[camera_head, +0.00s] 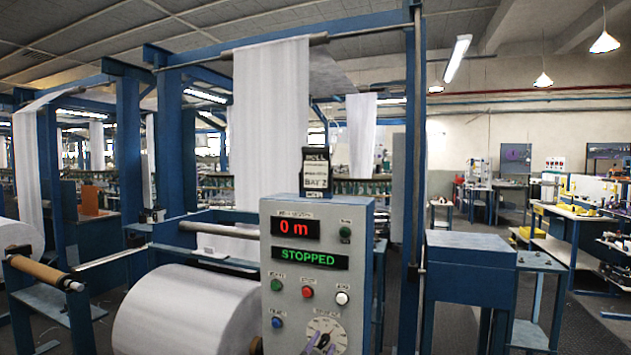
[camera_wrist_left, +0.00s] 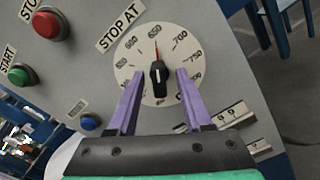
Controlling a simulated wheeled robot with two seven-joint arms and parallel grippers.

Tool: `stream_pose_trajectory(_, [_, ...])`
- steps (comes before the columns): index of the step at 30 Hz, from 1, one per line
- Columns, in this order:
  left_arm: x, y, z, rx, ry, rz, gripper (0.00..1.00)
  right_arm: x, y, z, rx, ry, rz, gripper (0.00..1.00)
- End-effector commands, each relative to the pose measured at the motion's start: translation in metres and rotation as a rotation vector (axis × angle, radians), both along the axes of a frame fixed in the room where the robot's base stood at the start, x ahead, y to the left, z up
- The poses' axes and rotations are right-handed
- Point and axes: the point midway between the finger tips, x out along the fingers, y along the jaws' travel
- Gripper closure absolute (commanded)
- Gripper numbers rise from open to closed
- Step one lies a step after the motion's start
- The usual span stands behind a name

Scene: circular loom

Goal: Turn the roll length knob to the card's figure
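The roll length knob (camera_wrist_left: 158,76) is black with a pale mark, on a round white dial (camera_wrist_left: 128,66) under a "STOP AT" label. In the left wrist view, a thin red pointer on the dial points up, near the figure that looks like 650. The dial also shows low on the panel in the head view (camera_head: 334,326). My left gripper (camera_wrist_left: 160,73) is open, its purple fingers on either side of the knob with gaps showing. It is partly visible in the head view (camera_head: 322,346). The card (camera_head: 315,170) stands above the panel; "BAY 2" seems readable, its figure is not. My right gripper is out of view.
The grey control panel (camera_head: 353,225) shows "0 m" and "STOPPED". Green (camera_wrist_left: 18,75), red (camera_wrist_left: 47,24) and blue (camera_wrist_left: 89,122) buttons sit left of the dial. A large white roll (camera_head: 185,315) lies left of the panel. A blue cabinet (camera_head: 470,268) stands to the right.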

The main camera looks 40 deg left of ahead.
Motion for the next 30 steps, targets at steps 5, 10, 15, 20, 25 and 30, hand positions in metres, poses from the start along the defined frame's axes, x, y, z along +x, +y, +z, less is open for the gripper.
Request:
stream_pose_trajectory(5, [-0.006, -0.002, 0.002, 0.002, 0.003, 0.000, 0.50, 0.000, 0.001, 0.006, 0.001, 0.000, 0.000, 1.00])
stream_pose_trajectory(10, [-0.035, -0.012, 0.004, 0.003, 0.005, 0.000, 0.50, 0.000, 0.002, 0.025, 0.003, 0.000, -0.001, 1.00])
stream_pose_trajectory(15, [-0.062, -0.022, 0.002, 0.003, 0.006, -0.001, 0.50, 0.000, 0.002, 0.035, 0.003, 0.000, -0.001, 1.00])
stream_pose_trajectory(20, [-0.067, -0.023, 0.000, 0.004, 0.003, 0.000, 0.50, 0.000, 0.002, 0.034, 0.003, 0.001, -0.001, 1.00])
stream_pose_trajectory(25, [-0.066, -0.023, 0.000, 0.004, 0.003, 0.000, 0.50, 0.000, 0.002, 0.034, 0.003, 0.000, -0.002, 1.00])
stream_pose_trajectory(30, [-0.065, -0.026, -0.008, 0.023, 0.026, -0.009, 0.50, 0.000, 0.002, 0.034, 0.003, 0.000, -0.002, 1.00])
